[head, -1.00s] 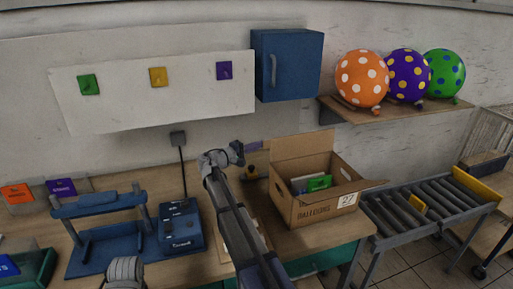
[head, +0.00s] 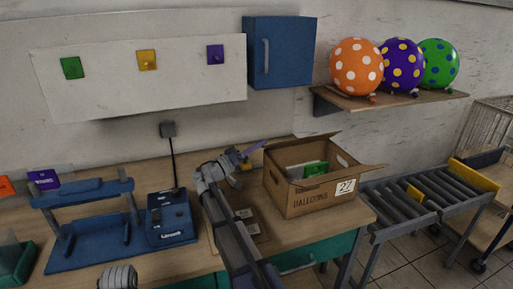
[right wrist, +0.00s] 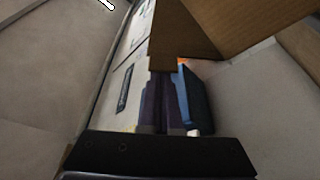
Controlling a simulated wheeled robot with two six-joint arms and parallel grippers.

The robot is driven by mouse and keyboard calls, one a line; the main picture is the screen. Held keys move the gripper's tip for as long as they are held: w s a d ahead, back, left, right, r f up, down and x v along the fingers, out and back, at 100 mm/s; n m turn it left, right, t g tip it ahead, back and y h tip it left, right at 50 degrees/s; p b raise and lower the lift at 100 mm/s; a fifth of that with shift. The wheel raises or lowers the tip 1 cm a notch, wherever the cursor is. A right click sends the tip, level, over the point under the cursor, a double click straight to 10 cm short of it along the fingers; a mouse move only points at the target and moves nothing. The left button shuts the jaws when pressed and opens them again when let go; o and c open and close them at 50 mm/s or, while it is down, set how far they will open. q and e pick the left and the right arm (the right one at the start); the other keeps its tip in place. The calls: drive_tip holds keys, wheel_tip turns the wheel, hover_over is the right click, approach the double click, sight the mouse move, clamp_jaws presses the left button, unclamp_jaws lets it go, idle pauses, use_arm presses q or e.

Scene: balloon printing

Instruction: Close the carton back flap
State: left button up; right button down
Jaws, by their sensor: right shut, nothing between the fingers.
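The open carton (head: 318,199) stands on the table, marked with a label reading 22 or 27. Its back flap (head: 303,138) shows as a thin tilted strip over the rear edge, not flat on the opening. The right side flap (head: 352,167) sticks outward. Green and white items (head: 313,168) lie inside. My right gripper (head: 259,146) is shut and empty by the carton's back left corner, near the back flap. The right wrist view shows brown cardboard (right wrist: 180,38) just beyond the fingers (right wrist: 165,78); I cannot tell whether they touch.
A blue press frame (head: 88,240) and a blue device (head: 170,222) stand left of my right arm. A roller conveyor (head: 420,200) is right of the carton. A shelf (head: 390,99) with balloons and a blue cabinet (head: 280,52) hang above.

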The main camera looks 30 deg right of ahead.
drive_tip(key=shift+s+a+f+m+g+b, duration=0.1)
drive_tip(key=shift+s+f+m+g+b, duration=0.3)
drive_tip(key=shift+f+m+g+b, duration=0.8)
drive_tip(key=shift+s+a+f+m+g+b, duration=0.1)
drive_tip(key=shift+s+f+m+b, duration=0.6)
drive_tip(key=shift+m, duration=1.15)
drive_tip(key=shift+s+a+f+m+g+b, duration=0.15)
drive_tip(key=shift+f+m+g+b, duration=0.55)
drive_tip(key=shift+m+b, duration=0.65)
drive_tip(key=shift+f, duration=0.1)
wheel_tip(320, 180, up, 10)
drive_tip(key=p, duration=1)
drive_tip(key=shift+f, duration=0.1)
